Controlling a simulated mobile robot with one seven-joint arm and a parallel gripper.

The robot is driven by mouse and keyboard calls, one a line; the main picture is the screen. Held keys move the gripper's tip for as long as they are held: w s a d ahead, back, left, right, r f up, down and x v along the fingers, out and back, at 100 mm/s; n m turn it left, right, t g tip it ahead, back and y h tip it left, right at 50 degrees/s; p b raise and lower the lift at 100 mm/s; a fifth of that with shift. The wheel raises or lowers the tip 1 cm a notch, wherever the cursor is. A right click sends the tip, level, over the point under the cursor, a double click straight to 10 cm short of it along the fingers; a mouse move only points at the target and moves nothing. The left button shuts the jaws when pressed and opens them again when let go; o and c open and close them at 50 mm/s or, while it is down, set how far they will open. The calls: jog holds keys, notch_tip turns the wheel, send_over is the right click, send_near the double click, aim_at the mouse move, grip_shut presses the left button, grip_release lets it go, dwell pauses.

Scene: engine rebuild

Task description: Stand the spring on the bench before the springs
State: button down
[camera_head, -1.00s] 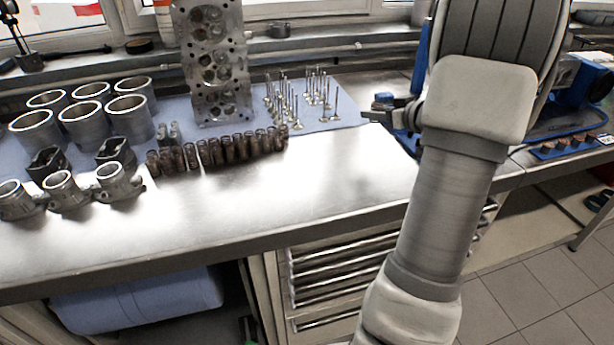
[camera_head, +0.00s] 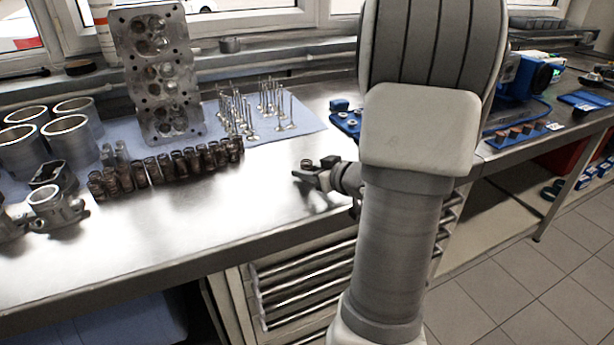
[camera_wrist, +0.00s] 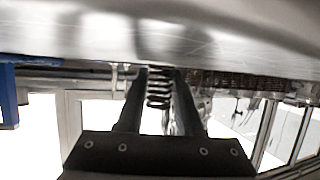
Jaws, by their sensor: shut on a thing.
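My gripper (camera_head: 314,174) is over the bare steel bench (camera_head: 262,205), near its front edge and to the right of the row of springs. In the wrist view my gripper (camera_wrist: 158,82) is shut on a coil spring (camera_wrist: 158,90), which sits between the two fingers. In the head view the held spring (camera_head: 308,164) is small and partly hidden by the fingers. I cannot tell whether it touches the bench. The row of dark brown springs (camera_head: 168,168) stands along the front of the blue mat (camera_head: 212,122).
Several valves (camera_head: 262,108) stand on the mat behind the row. A cylinder head (camera_head: 160,75) stands upright behind the springs. Cylinder liners (camera_head: 70,138) and housings (camera_head: 48,205) are at the left. Blue trays (camera_head: 520,133) are at the right. Bare bench lies before the springs.

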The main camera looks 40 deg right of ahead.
jog(key=shift+f, duration=0.15)
jog(key=c, duration=0.6)
grip_release()
jog(key=shift+o, duration=0.2)
